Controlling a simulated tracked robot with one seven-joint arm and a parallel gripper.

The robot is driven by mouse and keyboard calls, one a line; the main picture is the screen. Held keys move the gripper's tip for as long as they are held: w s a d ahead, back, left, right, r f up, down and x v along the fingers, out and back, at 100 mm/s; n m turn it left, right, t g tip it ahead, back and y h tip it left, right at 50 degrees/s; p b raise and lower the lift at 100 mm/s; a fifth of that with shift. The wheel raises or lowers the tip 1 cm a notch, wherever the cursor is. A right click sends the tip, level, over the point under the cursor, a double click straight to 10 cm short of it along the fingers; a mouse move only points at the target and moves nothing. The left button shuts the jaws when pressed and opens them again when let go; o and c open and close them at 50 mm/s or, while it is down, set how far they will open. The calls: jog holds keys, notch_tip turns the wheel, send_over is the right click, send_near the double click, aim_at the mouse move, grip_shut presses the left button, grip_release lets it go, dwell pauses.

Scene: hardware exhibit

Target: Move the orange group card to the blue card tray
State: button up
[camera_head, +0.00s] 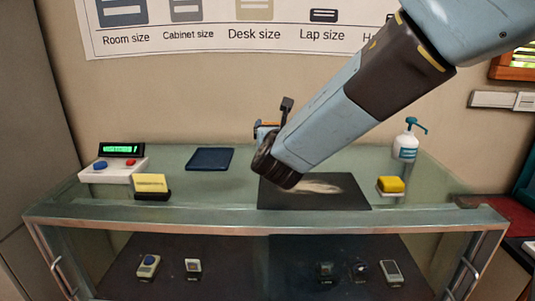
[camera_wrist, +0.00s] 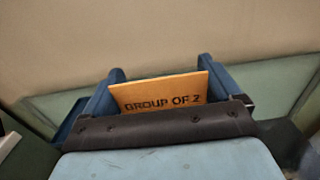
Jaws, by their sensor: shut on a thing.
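My gripper (camera_head: 265,133) is shut on the orange group card (camera_wrist: 160,92), which reads "GROUP OF 2" in the wrist view. The card stands up between the two blue fingers (camera_wrist: 160,85). In the head view only a thin orange strip of the card (camera_head: 267,124) shows, and my arm hides the rest. The blue card tray (camera_head: 210,159) lies flat and empty on the glass counter, left of my gripper. A dark blue edge at the left in the wrist view (camera_wrist: 68,120) looks like the tray. The card is held above the counter, apart from the tray.
A yellow card in a dark holder (camera_head: 150,184) and a white button box (camera_head: 113,170) with a green display stand at the left. A dark mat (camera_head: 330,200) lies below my arm. A yellow sponge (camera_head: 390,184) and a pump bottle (camera_head: 406,147) stand at the right.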

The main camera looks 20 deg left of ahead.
jog(key=w+a+f, duration=0.1)
jog(key=f, duration=0.1)
jog(key=w+a+f, duration=0.1)
jog(key=a+f, duration=0.1)
jog(key=w+a+f, duration=0.2)
jog(key=shift+f, duration=0.2)
jog(key=shift+w+a+f, duration=0.1)
jog(key=shift+w+f, duration=0.05)
jog(key=shift+f, duration=1.5)
jog(key=shift+f, duration=0.1)
jog(key=o, duration=0.7)
jog(key=v, duration=1.2)
